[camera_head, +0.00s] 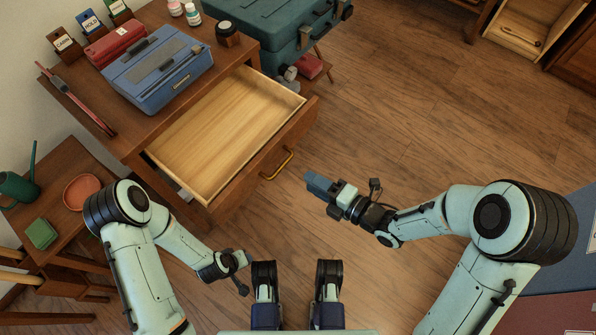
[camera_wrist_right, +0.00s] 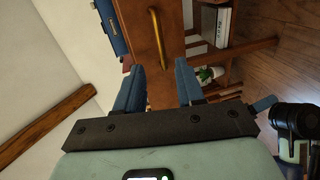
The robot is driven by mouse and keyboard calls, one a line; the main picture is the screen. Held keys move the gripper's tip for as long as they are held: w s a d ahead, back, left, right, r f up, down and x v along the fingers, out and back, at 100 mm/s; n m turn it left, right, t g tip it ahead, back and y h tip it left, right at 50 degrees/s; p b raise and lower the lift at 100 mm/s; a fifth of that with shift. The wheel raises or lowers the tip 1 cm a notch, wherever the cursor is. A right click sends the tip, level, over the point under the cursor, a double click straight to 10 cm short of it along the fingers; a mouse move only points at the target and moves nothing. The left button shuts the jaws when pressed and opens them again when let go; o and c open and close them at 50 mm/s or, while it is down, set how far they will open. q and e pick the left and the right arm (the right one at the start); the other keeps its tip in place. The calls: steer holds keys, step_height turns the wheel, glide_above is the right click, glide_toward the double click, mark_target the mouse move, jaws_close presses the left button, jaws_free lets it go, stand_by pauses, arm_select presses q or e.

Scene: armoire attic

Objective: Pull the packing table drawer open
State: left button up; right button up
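The packing table (camera_head: 128,133) stands at the left in the head view, and its drawer (camera_head: 230,125) is pulled well out. The drawer's inside is bare light wood. Its brass handle (camera_head: 276,163) is on the dark front panel (camera_head: 262,165). My right gripper (camera_head: 318,186) is just off the drawer front, to the right of the handle and apart from it. In the right wrist view my right gripper (camera_wrist_right: 158,80) has its blue fingers spread with nothing between them; the handle (camera_wrist_right: 160,38) lies ahead of them. My left gripper (camera_head: 240,260) is low beside the base, its fingers unclear.
A blue case (camera_head: 158,72), a red box (camera_head: 115,45) and small bottles (camera_head: 192,14) are on the tabletop. A teal chest (camera_head: 270,25) stands behind. A side table (camera_head: 58,225) with a green watering can (camera_head: 20,185) is at left. The floor (camera_head: 420,110) at right is clear.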

arm_select(q)
steer(key=shift+w+d+r, duration=0.1)
steer(key=shift+w+r, duration=0.4)
steer(key=shift+w, duration=0.05)
arm_select(e)
steer(key=v, duration=0.4)
steer(key=shift+f, duration=0.1)
